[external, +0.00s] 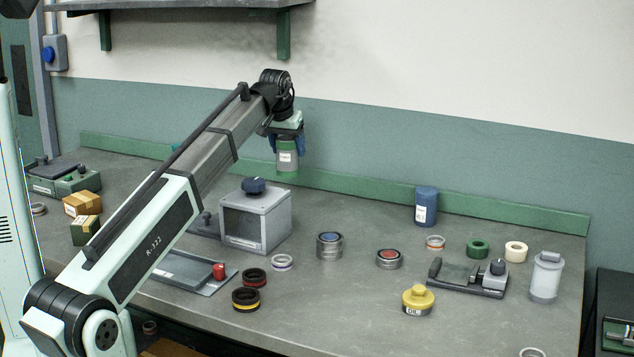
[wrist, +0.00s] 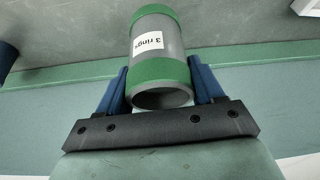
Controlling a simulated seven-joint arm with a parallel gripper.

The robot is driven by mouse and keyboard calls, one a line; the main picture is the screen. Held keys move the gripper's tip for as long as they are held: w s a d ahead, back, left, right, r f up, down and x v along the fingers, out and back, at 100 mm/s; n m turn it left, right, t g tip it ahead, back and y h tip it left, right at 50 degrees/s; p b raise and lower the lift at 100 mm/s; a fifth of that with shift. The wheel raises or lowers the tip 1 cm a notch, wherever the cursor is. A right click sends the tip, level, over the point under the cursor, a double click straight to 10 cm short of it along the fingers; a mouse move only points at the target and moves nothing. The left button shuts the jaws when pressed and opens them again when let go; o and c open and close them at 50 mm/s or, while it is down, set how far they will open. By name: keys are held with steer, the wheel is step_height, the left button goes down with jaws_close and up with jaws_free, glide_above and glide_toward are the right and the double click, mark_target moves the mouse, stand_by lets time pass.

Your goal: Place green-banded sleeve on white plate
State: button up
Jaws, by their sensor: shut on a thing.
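My gripper (external: 287,144) is raised above the back of the bench, behind the grey box. Its blue fingers, also in the wrist view (wrist: 160,82), are shut on the green-banded sleeve (wrist: 172,54). The sleeve is a grey hollow cylinder with a green band at each end and a white label reading "3 rings". In the external view the sleeve (external: 287,158) hangs upright below the gripper, clear of the bench. I cannot clearly make out a white plate in either view; a pale piece shows only partly at the top right of the wrist view.
A grey box with a dark knob (external: 256,218) stands below the gripper. A green rail (external: 350,192) edges the back.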

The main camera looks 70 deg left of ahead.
steer(key=s+a+n, duration=0.1)
steer(key=s+a, duration=0.1)
steer(key=s, duration=0.5)
steer(key=s+a+n, duration=0.1)
steer(key=s+a, duration=0.2)
steer(key=s, duration=0.4)
steer(key=shift+g, duration=0.3)
steer(key=shift+w+f, duration=0.15)
steer(key=shift+f, duration=1.95)
steer(key=shift+w+f, duration=0.15)
steer(key=shift+f, duration=1.95)
steer(key=o, duration=1)
steer(key=shift+f, duration=0.15)
steer(key=shift+o, duration=0.2)
steer(key=v, duration=1.2)
steer(key=shift+d, duration=0.2)
